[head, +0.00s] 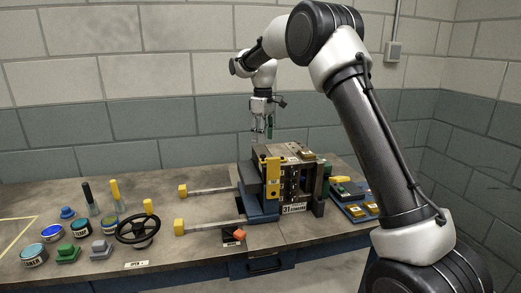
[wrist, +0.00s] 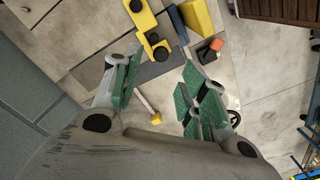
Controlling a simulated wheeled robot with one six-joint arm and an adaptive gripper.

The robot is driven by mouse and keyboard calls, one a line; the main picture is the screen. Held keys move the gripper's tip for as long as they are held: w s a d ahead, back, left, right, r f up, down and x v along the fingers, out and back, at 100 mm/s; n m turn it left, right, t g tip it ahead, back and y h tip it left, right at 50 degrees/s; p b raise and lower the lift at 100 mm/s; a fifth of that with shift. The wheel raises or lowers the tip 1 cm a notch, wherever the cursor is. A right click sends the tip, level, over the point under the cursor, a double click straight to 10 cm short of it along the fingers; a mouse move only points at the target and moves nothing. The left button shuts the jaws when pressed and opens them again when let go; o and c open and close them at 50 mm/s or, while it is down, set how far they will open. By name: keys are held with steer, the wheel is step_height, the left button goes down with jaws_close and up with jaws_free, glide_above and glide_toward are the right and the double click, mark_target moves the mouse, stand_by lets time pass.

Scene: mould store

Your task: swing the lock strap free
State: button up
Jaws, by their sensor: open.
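The steel mould (head: 298,177) stands on blue supports on the workbench. A yellow lock strap (head: 272,178) lies upright against its front face and spans the line between its parts. In the wrist view, a yellow strap with dark round knobs (wrist: 145,20) shows at the top, beyond the fingertips; it looks like the same strap. My gripper (head: 263,128) hangs above and behind the mould in the head view. In the wrist view, its green-padded fingers (wrist: 158,82) are spread apart with nothing between them.
Two yellow-ended rods (head: 200,227) stick out left of the mould. A black handwheel (head: 138,230), tins and coloured knobs stand on the bench's left. An orange-topped piece (head: 239,234) lies near the front edge. A blue tray (head: 352,206) is at right. Space above the mould is clear.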

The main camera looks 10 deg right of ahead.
mark_target(263, 155)
step_height(263, 155, down, 7)
steer(key=shift+r, duration=0.15)
steer(key=shift+s, duration=0.1)
steer(key=shift+c, duration=0.2)
jaws_close()
